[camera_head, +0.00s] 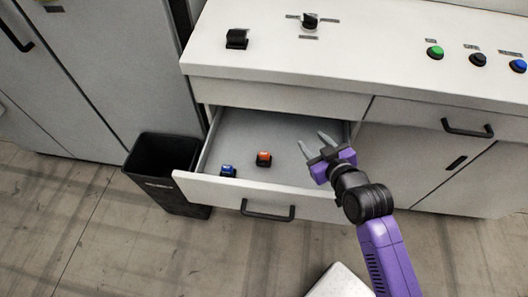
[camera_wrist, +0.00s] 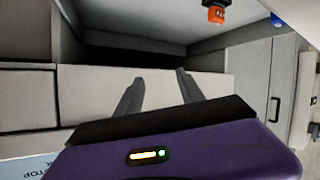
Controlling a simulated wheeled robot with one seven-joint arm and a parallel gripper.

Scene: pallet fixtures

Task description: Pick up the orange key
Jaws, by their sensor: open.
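The orange key (camera_head: 263,159), orange on top with a dark lower part, stands in the open drawer (camera_head: 240,132). In the wrist view the orange key (camera_wrist: 215,12) shows at the top right, partly cut by the frame edge. A blue key (camera_head: 228,170) stands to its left near the drawer front; a bit of it shows in the wrist view (camera_wrist: 277,20). My gripper (camera_head: 315,145) is open and empty, to the right of the orange key, over the right part of the drawer. Its two fingers (camera_wrist: 155,88) show apart in the wrist view, with nothing between them.
The white counter (camera_head: 330,62) above the drawer carries a black switch (camera_head: 237,38), a rotary knob (camera_head: 310,22) and push buttons (camera_head: 435,52). The drawer front with its handle (camera_head: 268,212) juts out. A black bin (camera_head: 160,170) stands left of the drawer.

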